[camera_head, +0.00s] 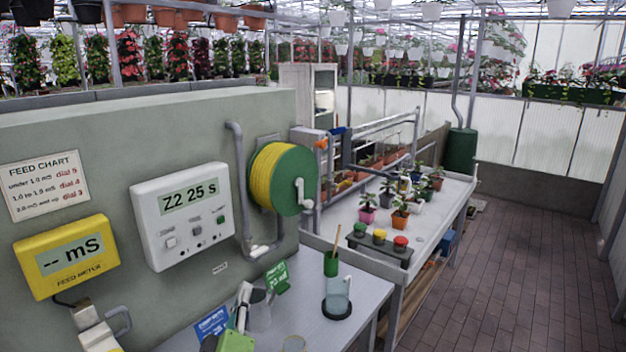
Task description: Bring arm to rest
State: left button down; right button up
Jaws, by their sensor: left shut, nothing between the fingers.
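Most of my left arm is out of the picture. My right gripper is not in view.
A wall with a yellow meter (68,257), white controller (181,215) and hose reel (283,178) stands left. The brick floor (505,270) is clear.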

pick_arm(q)
jog(key=s+d+f+m+g+h, duration=0.3)
jog(key=s+f+m+g, duration=0.55)
jog(key=s+f, duration=0.65)
jog(key=s+a+f+m+g+y, duration=0.1)
jog(key=s+a+f+g, duration=0.2)
jog(key=s, duration=0.5)
jog(key=s+a+f+m+g+y, duration=0.1)
jog(key=s+a+f+g+y, duration=0.15)
jog(key=s, duration=0.55)
jog(key=s+a+f+m+g, duration=0.2)
jog(key=s+a+g, duration=0.1)
jog(key=s, duration=0.6)
notch_tip(320, 180, down, 31)
jog(key=s+g+b, duration=0.1)
jog(key=s+b, duration=0.1)
jog(key=b, duration=0.1)
jog(key=s+a+f+g+b, duration=0.1)
jog(key=s+a+f+b, duration=0.1)
jog(key=s+f, duration=1.4)
jog(key=shift+s+a+f+g, duration=0.3)
jog(key=shift+a+f, duration=0.2)
jog(key=shift+f, duration=0.25)
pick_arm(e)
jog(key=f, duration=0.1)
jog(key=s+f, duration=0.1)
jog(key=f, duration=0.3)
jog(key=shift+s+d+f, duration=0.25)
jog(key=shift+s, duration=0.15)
